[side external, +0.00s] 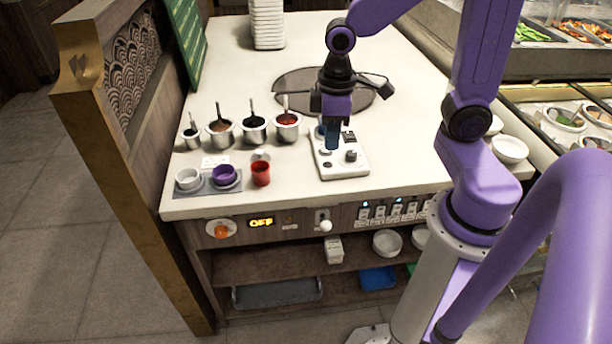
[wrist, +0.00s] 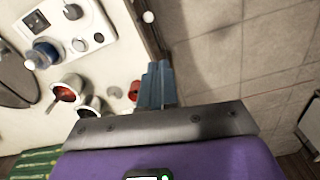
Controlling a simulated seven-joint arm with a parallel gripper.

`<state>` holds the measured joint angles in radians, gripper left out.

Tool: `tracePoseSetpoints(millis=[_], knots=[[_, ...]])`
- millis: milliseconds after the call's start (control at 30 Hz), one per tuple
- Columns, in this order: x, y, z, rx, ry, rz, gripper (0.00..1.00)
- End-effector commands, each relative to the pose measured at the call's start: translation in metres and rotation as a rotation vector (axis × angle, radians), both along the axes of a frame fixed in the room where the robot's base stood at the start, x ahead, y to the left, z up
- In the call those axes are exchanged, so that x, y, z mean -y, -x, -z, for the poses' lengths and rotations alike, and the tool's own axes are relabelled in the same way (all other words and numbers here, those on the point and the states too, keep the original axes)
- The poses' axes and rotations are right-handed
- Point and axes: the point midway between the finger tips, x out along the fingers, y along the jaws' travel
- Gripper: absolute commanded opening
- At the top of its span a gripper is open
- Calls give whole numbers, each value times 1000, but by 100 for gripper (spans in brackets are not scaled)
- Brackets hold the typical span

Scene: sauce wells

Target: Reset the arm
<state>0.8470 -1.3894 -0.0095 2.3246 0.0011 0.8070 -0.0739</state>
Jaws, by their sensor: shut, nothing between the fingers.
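My gripper (side external: 331,146) is in the middle of the side external view, pointing down over the counter. Its blue-grey fingers are together and hold nothing. They hang at the back part of a white control panel (side external: 329,172) with several knobs; I cannot tell whether they touch it. In the wrist view the shut fingers (wrist: 155,72) reach up past the counter edge from the grey gripper plate. The control panel (wrist: 97,37) with a blue knob shows at the upper left there.
Several steel sauce pots (side external: 287,128) with ladles stand left of my gripper. A red cup (side external: 261,174) stands by a grey tray (side external: 206,187) holding a white cup (side external: 188,179) and a purple cup (side external: 224,175). White bowls (side external: 509,149) are at right. The counter behind is mostly clear.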

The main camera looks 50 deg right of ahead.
Motion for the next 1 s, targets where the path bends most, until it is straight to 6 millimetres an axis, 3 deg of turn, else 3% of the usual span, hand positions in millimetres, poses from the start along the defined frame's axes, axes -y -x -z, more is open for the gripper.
tracePoseSetpoints(millis=[200,433,633,1000], knots=[[-26,65,-13,6,-6,-235,0],[-29,117,-20,7,-9,-420,0],[-28,133,-21,5,-9,-480,0],[-28,133,-21,5,-9,-481,0]])
